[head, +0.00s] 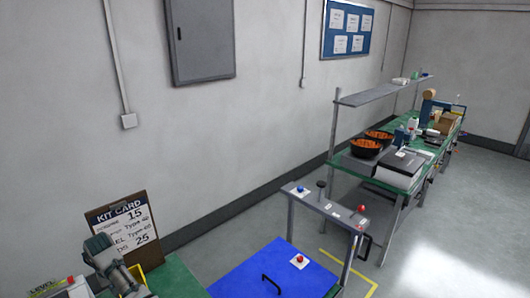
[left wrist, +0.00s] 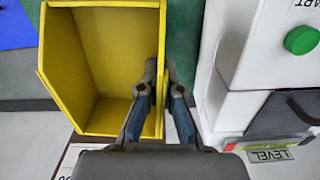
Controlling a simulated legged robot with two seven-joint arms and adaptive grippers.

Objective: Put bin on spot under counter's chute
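The yellow bin (left wrist: 110,70) is in the left wrist view, its inside facing the camera. In the head view a small piece of yellow bin (head: 137,273) shows behind my left gripper (head: 112,272). In the left wrist view, my left gripper (left wrist: 161,72) has one finger inside the bin and one outside, with the tips closed on its right wall. The white counter (left wrist: 240,50) with a green button stands right of the bin. A dark part (left wrist: 285,113), perhaps its chute, is low on its front. My right gripper is not in view.
A kit card board (head: 125,230) stands behind the left gripper. A blue panel (head: 275,272) with a black handle lies right of it, beside a grey frame (head: 325,208) with knobs. A green bench (head: 400,175) with black bowls is farther off.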

